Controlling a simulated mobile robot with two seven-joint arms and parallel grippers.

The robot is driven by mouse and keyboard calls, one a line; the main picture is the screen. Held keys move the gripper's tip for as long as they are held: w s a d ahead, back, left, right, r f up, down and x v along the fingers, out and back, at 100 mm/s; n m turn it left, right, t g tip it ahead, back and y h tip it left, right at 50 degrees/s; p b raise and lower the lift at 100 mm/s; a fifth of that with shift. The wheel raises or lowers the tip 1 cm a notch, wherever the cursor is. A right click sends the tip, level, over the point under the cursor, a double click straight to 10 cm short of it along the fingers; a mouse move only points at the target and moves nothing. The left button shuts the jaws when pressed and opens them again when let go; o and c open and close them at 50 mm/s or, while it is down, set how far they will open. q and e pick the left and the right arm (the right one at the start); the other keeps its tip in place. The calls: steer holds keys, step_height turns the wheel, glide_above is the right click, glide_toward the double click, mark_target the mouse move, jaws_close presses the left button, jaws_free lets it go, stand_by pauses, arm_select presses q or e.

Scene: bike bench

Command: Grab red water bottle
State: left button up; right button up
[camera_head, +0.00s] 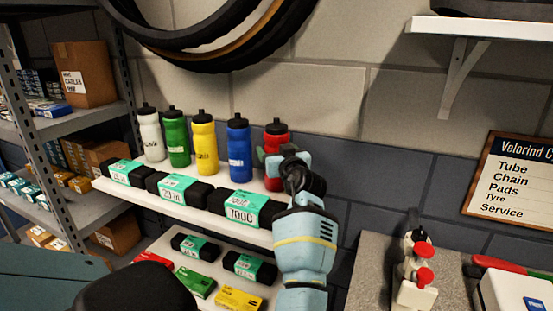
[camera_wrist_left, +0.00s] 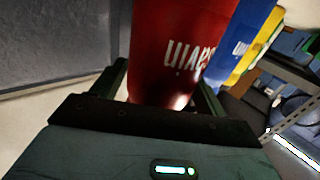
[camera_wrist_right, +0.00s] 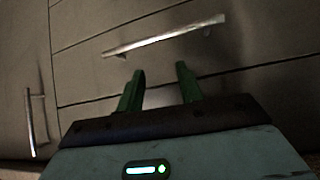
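The red water bottle (camera_head: 277,137) stands upright at the right end of a row of bottles on the wall shelf. In the head view my left gripper (camera_head: 276,160) is in front of it and hides part of its lower body. In the left wrist view the red bottle (camera_wrist_left: 180,45) is between the two fingers of my left gripper (camera_wrist_left: 160,85), one on each side. I cannot tell whether the fingers press on it. My right gripper (camera_wrist_right: 160,80) shows only in its wrist view, fingers apart and empty, before grey drawer fronts.
A blue bottle (camera_head: 239,143) stands close left of the red one, then yellow (camera_head: 205,145), green and white bottles. Black boxed rolls (camera_head: 241,206) line the shelf's front edge. A metal rack (camera_head: 120,60) stands at the left. Bare wall lies right of the red bottle.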

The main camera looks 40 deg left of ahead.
arm_select(q)
steer(key=c, duration=0.7)
steer(key=shift+r, duration=0.1)
step_height(320, 180, up, 10)
steer(key=shift+f, duration=0.1)
